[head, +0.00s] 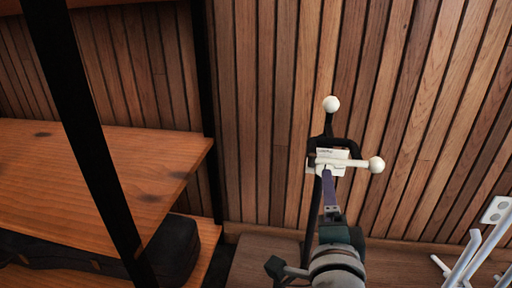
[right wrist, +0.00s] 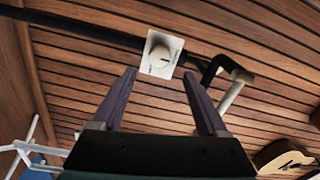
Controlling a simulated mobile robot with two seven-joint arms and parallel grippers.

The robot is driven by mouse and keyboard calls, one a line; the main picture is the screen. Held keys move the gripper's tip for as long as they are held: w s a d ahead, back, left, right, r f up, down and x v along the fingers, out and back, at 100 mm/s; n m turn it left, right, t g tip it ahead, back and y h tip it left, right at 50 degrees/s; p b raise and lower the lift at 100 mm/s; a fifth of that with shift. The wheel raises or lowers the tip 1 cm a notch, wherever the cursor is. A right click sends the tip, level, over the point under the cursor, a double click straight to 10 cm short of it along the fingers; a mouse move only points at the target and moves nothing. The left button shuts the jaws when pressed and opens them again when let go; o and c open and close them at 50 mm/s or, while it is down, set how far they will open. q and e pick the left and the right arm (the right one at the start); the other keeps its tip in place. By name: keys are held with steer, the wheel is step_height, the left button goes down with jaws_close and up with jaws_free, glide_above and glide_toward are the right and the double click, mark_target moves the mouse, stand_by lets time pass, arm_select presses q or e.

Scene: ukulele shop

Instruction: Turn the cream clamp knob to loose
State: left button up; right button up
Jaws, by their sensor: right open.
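The cream clamp knob (right wrist: 160,56) shows in the right wrist view, on a white label plate (right wrist: 169,44) on a dark post. The plate also shows in the head view (head: 338,169), but I cannot clearly make out the knob there. My right gripper (right wrist: 160,76) is open, its two purple fingers apart and pointing toward the plate. The knob appears between and just beyond the fingertips; I cannot tell whether they touch it. In the head view my right gripper (head: 328,180) reaches up to the plate from below. My left gripper is not in view.
A black bracket (head: 350,146) by the plate carries a cream arm (head: 376,165) with a ball end. Another white ball (head: 331,103) tops the stand. A wooden shelf (head: 90,175) with black uprights is left. White stands (head: 480,248) are lower right. Slatted wall is behind.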

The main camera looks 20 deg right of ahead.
steer(key=shift+p+v, duration=0.3)
steer(key=shift+v, duration=1.25)
